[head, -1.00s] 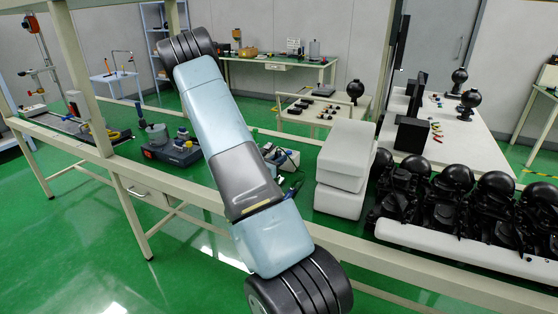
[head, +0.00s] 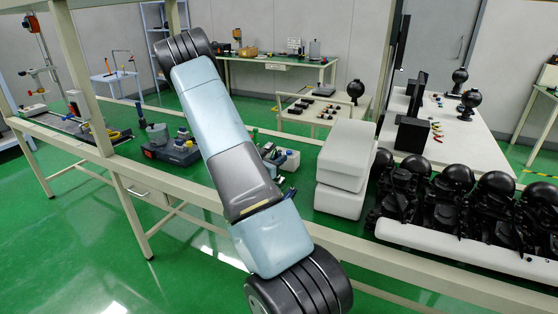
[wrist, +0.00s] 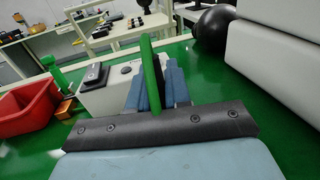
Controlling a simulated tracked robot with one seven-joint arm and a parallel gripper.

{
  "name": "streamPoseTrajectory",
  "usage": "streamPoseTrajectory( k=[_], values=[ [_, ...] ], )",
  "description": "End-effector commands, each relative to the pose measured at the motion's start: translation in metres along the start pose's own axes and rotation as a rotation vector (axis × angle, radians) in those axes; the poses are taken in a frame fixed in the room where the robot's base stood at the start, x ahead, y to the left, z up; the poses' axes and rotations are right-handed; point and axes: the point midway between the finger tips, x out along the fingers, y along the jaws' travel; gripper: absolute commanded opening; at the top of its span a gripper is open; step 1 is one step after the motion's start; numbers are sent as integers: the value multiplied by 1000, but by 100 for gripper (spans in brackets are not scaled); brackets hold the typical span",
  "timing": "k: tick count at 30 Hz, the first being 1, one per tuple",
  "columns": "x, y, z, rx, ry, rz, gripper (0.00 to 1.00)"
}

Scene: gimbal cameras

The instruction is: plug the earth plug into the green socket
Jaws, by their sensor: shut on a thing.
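In the wrist view the blue fingers of my gripper (wrist: 153,90) are closed around a long, upright green piece (wrist: 150,65), taken to be the earth plug. Just beyond the fingers is a pale grey box (wrist: 106,95) with a black rocker switch (wrist: 95,74). I cannot make out the green socket; the fingers and bracket cover part of the box. In the head view the pale box (head: 291,160) shows just right of my arm, which hides much of that spot.
A red bin (wrist: 27,108) stands left of the box, with a green and brass item (wrist: 62,85) beside it. White blocks (head: 345,155) and a black sphere (wrist: 213,27) are to the right. Green bench surface (wrist: 235,85) is bare between the box and the white blocks.

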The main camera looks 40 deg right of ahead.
Motion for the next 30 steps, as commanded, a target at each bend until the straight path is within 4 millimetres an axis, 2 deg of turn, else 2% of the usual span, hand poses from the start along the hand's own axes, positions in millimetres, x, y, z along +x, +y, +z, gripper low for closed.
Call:
streamPoseTrajectory(
  k=[30],
  values=[
    [0,0,-17,-1,1,0,0]
  ],
)
